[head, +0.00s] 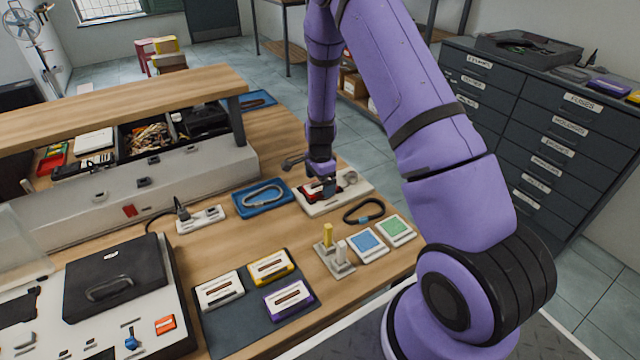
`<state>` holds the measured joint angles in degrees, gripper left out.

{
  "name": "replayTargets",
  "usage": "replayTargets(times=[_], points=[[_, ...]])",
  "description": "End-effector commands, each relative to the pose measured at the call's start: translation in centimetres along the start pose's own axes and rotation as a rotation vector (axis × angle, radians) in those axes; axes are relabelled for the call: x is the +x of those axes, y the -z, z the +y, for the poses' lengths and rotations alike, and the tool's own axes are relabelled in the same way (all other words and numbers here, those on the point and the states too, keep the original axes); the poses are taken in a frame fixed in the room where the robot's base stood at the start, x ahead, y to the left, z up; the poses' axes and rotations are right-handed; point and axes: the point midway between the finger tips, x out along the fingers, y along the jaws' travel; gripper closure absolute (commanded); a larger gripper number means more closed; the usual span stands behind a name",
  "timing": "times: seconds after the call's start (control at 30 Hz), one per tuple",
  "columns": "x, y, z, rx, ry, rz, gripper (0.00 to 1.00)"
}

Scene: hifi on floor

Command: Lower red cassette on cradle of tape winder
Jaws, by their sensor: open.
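The tape winder (345,194) is a white flat base with a small round part at its right end, near the right side of the wooden bench. The red cassette (308,195) lies on the winder's left part, directly under my gripper, and looks about flat. My gripper (324,189) points down at the cassette and is open. Its fingers cover part of the cassette and the cradle, so I cannot tell whether they touch the cassette or how fully it is seated.
A dark mat (245,318) holds white, yellow and purple cassettes left of centre front. A blue tray (263,198) with a looped item sits left of the winder. A black loop (364,211), blue and green cards and a small stand are in front. A raised shelf (120,105) spans the back.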

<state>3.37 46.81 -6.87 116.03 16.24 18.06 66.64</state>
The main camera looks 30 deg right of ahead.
Motion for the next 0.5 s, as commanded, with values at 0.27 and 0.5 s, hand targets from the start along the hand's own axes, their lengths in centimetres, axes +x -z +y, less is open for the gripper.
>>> replayTargets(times=[0.27,0.5], points=[[-5.1,-0.1,-0.1,-0.002,0.004,0.000,0.03],[-8.6,0.0,-0.1,-0.001,0.002,0.000,0.03]])
